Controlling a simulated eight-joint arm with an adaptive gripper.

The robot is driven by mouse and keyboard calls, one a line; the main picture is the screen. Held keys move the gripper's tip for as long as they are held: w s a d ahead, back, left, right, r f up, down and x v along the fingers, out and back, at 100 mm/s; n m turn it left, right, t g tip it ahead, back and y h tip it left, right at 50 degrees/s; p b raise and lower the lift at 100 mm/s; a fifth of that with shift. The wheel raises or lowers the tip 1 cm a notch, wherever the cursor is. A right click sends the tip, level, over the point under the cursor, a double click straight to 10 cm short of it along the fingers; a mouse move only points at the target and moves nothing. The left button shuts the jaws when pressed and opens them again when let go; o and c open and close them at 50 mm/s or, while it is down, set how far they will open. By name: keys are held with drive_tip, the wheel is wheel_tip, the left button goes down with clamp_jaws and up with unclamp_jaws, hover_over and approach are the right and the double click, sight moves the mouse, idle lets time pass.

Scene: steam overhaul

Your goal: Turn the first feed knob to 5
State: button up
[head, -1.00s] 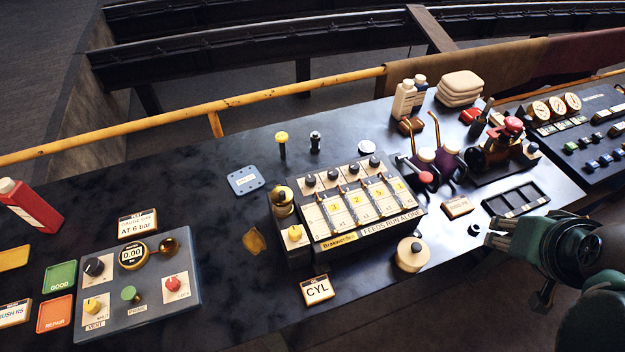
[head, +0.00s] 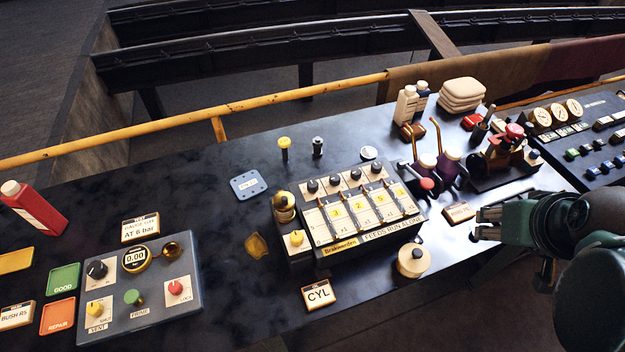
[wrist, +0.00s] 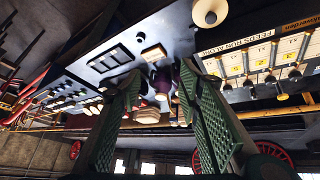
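The box also shows inverted at the upper right of the wrist view (wrist: 262,58). My gripper (head: 479,224) is to the right of the box, apart from it, pointing left. In the wrist view its green fingers (wrist: 155,80) are spread with nothing gripped.
A control panel (head: 150,318) lies farther left.

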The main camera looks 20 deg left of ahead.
drive_tip(key=w+a+r+n+g+p, duration=0.2)
drive_tip(key=w+a+n, duration=0.45)
drive_tip(key=a, duration=0.45)
drive_tip(key=n+g+p, duration=0.4)
drive_tip(key=n+p, duration=0.2)
drive_tip(key=n, duration=1.2)
approach(313, 184)
drive_tip(key=shift+w+d+f, duration=0.15)
drive_tip(key=shift+w+f, duration=0.15)
drive_tip(key=shift+w, duration=0.05)
drive_tip(key=shift+s+a+f+n, duration=0.2)
drive_tip(key=shift+a+f+n, duration=0.1)
drive_tip(key=shift+a, duration=0.15)
drive_tip(key=shift+f, duration=0.1)
drive_tip(key=shift+f, duration=3.8)
